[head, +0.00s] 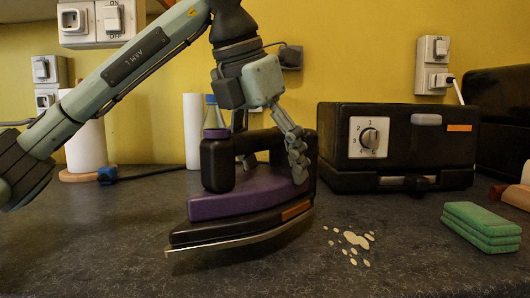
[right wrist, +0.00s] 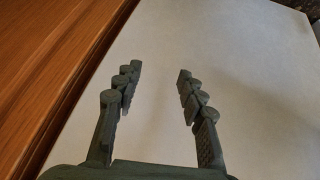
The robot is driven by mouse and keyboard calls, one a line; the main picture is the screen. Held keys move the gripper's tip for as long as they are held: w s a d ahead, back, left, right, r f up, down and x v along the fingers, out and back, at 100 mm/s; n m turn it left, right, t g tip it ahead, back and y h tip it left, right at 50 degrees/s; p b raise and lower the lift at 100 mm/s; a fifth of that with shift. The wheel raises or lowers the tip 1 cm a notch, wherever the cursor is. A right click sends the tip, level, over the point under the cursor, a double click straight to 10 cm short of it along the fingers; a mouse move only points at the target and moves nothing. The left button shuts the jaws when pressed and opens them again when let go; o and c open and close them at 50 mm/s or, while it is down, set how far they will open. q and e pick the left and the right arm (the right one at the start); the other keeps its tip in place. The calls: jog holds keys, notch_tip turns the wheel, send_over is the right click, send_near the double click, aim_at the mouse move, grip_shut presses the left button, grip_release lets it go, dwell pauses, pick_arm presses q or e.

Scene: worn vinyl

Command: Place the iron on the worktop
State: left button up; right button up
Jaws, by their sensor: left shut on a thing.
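The iron (head: 245,203) is purple and black with a metal soleplate, in the middle of the head view. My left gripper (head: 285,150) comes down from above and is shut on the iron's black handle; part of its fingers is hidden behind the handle. The iron is tilted, and its soleplate looks close to the dark speckled worktop (head: 120,245); I cannot tell whether it touches. In the right wrist view my right gripper (right wrist: 157,85) is open and empty in front of a pale flat surface.
A black toaster-like appliance (head: 398,148) with a dial stands right of the iron. Green sponges (head: 480,227) lie at the right, and pale spilled spots (head: 352,241) lie on the worktop between. Paper rolls (head: 86,130) and a bottle (head: 213,115) stand behind. The front left worktop is clear.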

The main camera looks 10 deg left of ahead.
aim_at(268, 174)
pick_arm(q)
notch_tip(268, 174, down, 2)
jog(key=shift+f, duration=0.35)
pick_arm(e)
jog(key=shift+w+a+r+t+y, duration=0.2)
jog(key=shift+w+a, duration=0.1)
jog(key=shift+a, duration=0.1)
jog(key=shift+w+a+r+t+y, duration=0.1)
jog(key=shift+w+a+t, duration=0.15)
jog(key=shift+a, duration=0.15)
jog(key=shift+w, duration=0.1)
pick_arm(q)
jog(key=o, duration=1.9)
jog(key=shift+f, duration=0.2)
pick_arm(e)
jog(key=shift+w+a+r+t, duration=0.15)
jog(key=shift+w+r+t, duration=0.1)
jog(key=shift+w+r, duration=0.2)
jog(key=shift+s+f, duration=0.1)
jog(key=shift+s, duration=0.05)
